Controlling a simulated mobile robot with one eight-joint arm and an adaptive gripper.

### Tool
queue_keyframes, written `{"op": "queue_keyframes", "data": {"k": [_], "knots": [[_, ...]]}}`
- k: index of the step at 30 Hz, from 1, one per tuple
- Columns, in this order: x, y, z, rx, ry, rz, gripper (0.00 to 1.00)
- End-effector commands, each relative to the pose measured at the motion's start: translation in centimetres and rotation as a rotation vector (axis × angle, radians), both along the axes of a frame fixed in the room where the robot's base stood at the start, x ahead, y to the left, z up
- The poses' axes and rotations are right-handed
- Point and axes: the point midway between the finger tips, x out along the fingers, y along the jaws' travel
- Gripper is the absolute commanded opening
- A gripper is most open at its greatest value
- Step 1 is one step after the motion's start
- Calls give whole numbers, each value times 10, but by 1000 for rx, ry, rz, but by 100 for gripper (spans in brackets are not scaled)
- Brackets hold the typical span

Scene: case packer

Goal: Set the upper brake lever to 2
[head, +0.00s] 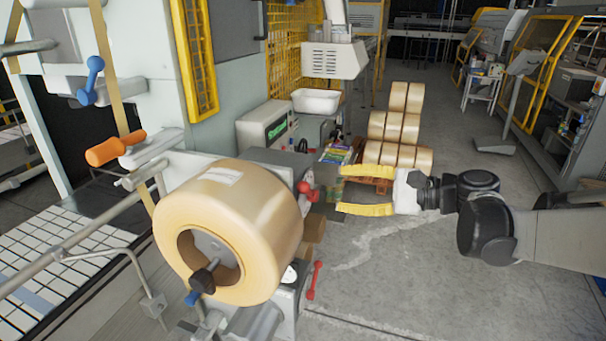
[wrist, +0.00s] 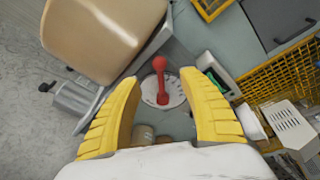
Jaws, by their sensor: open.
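The upper brake lever (head: 308,191) is a small red lever on the side of the grey machine box, just right of the big tape roll. In the wrist view the red lever (wrist: 160,79) stands on a round, pale dial (wrist: 174,92) with markings too small to read. My gripper (head: 341,189) has yellow fingers spread open and empty. It is to the right of the lever, pointing at it, and the lever appears between the fingertips in the wrist view. I cannot tell the lever's number setting. A second red lever (head: 314,280) sits lower down.
The large tan tape roll (head: 240,215) stands close left of the lever. Stacked rolls (head: 400,128) stand on a pallet behind my gripper.

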Motion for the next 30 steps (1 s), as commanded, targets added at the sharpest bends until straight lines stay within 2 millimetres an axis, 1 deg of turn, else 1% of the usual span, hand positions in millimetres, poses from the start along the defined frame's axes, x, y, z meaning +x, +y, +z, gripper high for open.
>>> {"op": "queue_keyframes", "data": {"k": [5,12,16,21,29,30], "knots": [[11,23,-7,1,-1,4,50],[33,64,-19,-1,-1,3,50],[42,80,-23,-1,-2,2,50],[47,89,-25,-2,-1,1,50],[48,90,-25,-2,-2,0,50],[48,90,-25,-2,-2,0,42]]}}
